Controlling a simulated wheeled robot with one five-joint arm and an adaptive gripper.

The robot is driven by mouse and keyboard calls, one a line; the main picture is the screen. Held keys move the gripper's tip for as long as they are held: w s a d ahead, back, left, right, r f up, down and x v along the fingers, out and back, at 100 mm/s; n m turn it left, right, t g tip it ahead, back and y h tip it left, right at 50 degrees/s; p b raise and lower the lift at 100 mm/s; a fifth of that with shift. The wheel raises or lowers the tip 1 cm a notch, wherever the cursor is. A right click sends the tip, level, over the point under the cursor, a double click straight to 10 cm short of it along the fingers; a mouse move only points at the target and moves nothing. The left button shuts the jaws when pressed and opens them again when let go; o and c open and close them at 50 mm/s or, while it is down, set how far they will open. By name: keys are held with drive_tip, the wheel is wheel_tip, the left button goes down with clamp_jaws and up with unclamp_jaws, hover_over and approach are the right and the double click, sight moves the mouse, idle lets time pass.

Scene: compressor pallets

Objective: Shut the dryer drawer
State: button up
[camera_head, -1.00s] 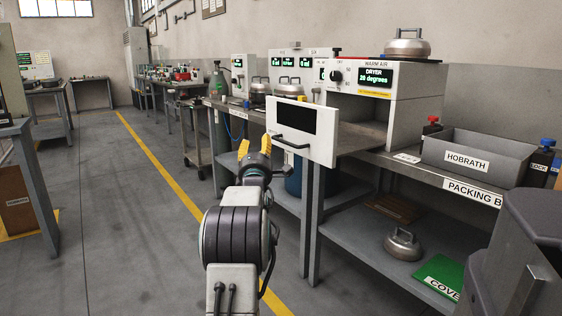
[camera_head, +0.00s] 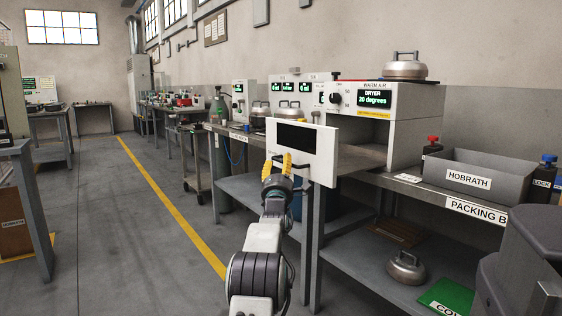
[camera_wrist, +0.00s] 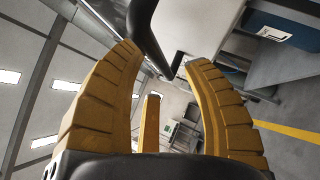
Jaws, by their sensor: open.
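The dryer (camera_head: 402,130) stands on the bench, its display reading "DRYER 20 degrees". Its drawer (camera_head: 319,155) is pulled out, and the white front with a dark window stands well forward of the body. My gripper (camera_head: 277,162) is at the left part of the drawer front, in front of the handle, which it partly hides. In the wrist view my yellow fingers (camera_wrist: 165,85) are spread apart. A dark handle bar (camera_wrist: 143,35) passes at the far ends of the fingers, near the left one. I cannot tell whether they touch it.
A grey HOBRATH bin (camera_head: 484,181) stands on the bench to the right. The floor left of the bench is free along the yellow line (camera_head: 168,199).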

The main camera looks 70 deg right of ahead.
drive_tip(key=shift+p+x, duration=0.35)
drive_tip(key=shift+x, duration=0.85)
drive_tip(key=shift+d, duration=0.1)
clamp_jaws()
